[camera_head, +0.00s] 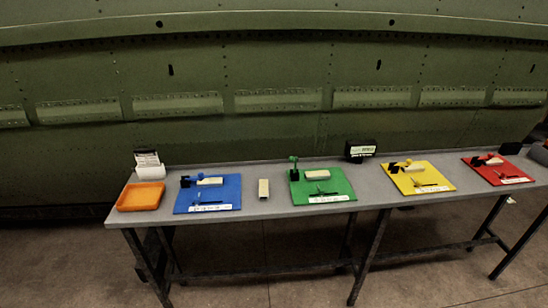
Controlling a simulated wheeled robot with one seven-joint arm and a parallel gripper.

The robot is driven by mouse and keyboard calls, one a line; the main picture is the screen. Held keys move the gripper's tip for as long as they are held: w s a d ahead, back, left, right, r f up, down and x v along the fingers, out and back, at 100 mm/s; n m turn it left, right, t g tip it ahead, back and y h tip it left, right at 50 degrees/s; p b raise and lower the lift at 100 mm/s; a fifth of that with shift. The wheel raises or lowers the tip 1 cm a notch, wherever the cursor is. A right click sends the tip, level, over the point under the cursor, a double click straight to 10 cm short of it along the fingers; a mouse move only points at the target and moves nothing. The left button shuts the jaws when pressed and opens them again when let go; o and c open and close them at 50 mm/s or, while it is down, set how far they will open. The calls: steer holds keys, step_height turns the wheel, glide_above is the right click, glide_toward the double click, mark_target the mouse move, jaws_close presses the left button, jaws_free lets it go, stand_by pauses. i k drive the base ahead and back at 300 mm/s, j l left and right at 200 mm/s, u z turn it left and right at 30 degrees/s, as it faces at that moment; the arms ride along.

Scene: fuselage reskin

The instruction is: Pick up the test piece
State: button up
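A small upright-looking beige block (263,189) rests on bare grey table between the blue and green mats; it may be the test piece, but no label is legible. Similar pale pieces lie on the mats: one on the blue mat (210,181), one on the green mat (317,175), one on the yellow mat (411,167) and one on the red mat (492,160). My gripper is not in view, and nothing touches the beige block.
The long grey table (262,211) stands before a green riveted fuselage (270,70). An orange tray (141,197) and a white holder (149,166) are at its left end. A black box (360,150) stands at the back. The floor (235,270) in front is clear.

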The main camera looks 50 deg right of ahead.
mark_target(324, 175)
steer(key=l+z, duration=0.15)
steer(key=z, duration=0.4)
steer(key=j+z, duration=0.1)
steer(key=z, duration=0.25)
steer(key=j+z, duration=0.1)
steer(key=z, duration=0.3)
